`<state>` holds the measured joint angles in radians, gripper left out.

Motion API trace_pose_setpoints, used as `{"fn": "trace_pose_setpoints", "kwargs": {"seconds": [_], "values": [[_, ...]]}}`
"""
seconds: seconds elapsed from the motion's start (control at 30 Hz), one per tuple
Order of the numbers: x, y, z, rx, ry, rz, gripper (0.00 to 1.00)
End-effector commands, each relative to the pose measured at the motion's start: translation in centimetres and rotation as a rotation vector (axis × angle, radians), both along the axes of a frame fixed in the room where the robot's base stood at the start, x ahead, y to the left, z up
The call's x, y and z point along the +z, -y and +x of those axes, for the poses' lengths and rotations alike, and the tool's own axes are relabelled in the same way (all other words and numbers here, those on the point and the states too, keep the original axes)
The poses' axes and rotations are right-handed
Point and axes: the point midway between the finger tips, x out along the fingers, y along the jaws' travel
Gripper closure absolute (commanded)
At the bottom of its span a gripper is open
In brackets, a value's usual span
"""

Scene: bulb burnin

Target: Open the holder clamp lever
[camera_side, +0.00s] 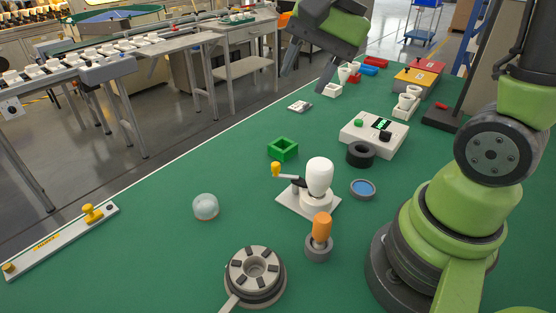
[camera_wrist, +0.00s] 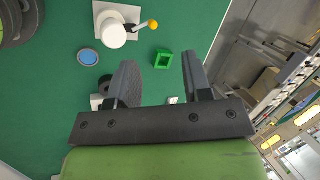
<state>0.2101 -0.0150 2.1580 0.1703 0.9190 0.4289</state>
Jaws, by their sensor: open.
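The holder is a white square plate with a round white collar (camera_side: 316,203), and a white bulb (camera_side: 319,176) stands upright in it. Its clamp lever is a dark arm with a yellow knob (camera_side: 276,169), sticking out to the left in the side view. In the wrist view the bulb (camera_wrist: 114,33) is seen from above near the top, with the lever's yellow knob (camera_wrist: 153,24) to its right. My gripper (camera_side: 305,81) is open and empty, above the far part of the bench and well away from the lever. Its fingers (camera_wrist: 158,60) also show in the wrist view.
A green square frame (camera_side: 283,149) lies beyond the lever. An orange-handled tool (camera_side: 321,232), a blue-topped dish (camera_side: 363,188), a black ring (camera_side: 360,155) and a control box (camera_side: 374,135) stand around the holder. A clear dome (camera_side: 205,207) lies left, with free mat around it.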

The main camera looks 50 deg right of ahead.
Motion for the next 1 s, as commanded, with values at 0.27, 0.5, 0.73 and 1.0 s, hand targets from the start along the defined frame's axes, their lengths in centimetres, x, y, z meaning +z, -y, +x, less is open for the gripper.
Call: {"fn": "trace_pose_setpoints", "kwargs": {"seconds": [0.27,0.5,0.73,1.0], "values": [[-7.8,3.7,4.6,-0.436,-0.291,0.205,0.55],[-11.2,4.9,5.5,-0.597,-0.392,0.272,0.55],[-13.8,3.9,5.7,-0.606,-0.403,0.274,0.55],[-18.4,2.1,6.1,-0.603,-0.402,0.273,0.55]]}}
